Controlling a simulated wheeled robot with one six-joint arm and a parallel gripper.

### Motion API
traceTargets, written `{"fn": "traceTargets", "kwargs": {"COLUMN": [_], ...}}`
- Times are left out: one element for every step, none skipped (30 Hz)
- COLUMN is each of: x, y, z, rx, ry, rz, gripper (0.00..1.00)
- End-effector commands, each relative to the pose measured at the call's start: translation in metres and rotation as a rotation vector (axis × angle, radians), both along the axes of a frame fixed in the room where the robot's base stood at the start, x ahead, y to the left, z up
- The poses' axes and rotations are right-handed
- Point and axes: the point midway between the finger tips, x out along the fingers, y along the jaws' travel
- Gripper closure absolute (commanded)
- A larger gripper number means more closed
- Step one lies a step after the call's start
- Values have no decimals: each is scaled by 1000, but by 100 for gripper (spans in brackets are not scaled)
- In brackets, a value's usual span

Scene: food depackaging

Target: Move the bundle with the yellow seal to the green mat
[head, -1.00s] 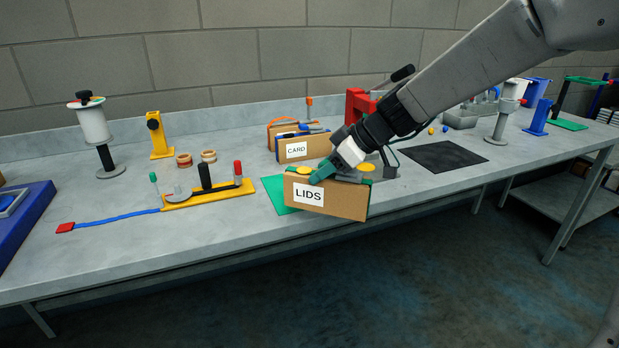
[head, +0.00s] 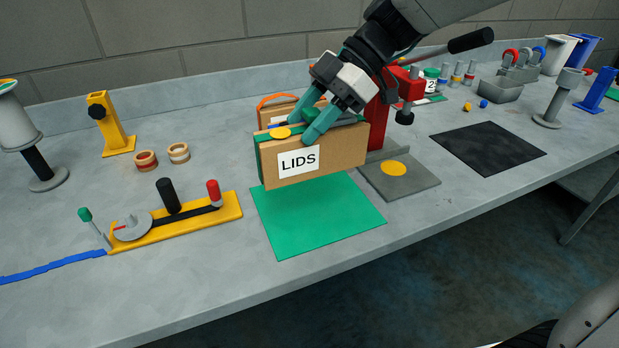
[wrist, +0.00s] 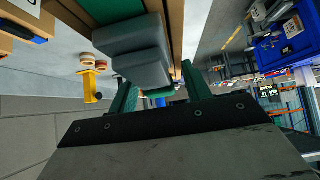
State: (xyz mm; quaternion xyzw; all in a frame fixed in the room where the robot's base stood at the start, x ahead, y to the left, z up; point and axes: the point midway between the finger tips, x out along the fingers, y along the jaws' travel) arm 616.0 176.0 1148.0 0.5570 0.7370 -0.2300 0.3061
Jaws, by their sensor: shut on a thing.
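The cardboard bundle labelled LIDS (head: 340,155) has a green strap and a round yellow seal (head: 281,132) on top. My gripper (head: 315,122), with teal fingers, is shut on the bundle at its top. The bundle hangs roughly level over the back part of the green mat (head: 320,220) and hides its rear edge. I cannot tell how large the gap to the mat is. In the wrist view the bundle's brown side (wrist: 174,25) shows at the top, beyond grey pads, with a green finger (wrist: 194,82) near it.
A second box (head: 275,112) with an orange handle stands behind the held bundle, partly hidden. A red press (head: 378,125) with a yellow disc on its grey base is right of the mat. A yellow fixture (head: 190,228) lies left. The mat's front is clear.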

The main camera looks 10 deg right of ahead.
Motion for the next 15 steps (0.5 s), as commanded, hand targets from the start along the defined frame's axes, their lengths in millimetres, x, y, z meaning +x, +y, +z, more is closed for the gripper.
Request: {"fn": "traceTargets", "kwargs": {"x": [-1, -1, -1, -1, -1, -1, -1, -1, -1, -1, -1, -1, -1, -1, -1], "y": [0, 0, 0, 1, 1, 1, 2, 2, 2, 3, 3, 3, 3, 3, 3], "z": [-11, -16, -24, -30, -35, -40, -44, -47, -50, -51, -53, -56, -59, -62, -68], "rx": [-1, -1, -1, -1, -1, 0, 0, 0, 0, 0, 0, 0, -1, -1, -1], "ry": [6, 6, 6, 6, 6, 5, 4, 4, 3, 2, 2, 3, 3, 3, 4], "rz": [-1, 1, 0, 0, 1, 1, 1, 2, 3, 4, 4, 3, 3, 4, 4], "gripper": [100, 100, 100, 100, 100, 100, 100, 100, 100, 100, 100, 100, 100, 100, 100]}}
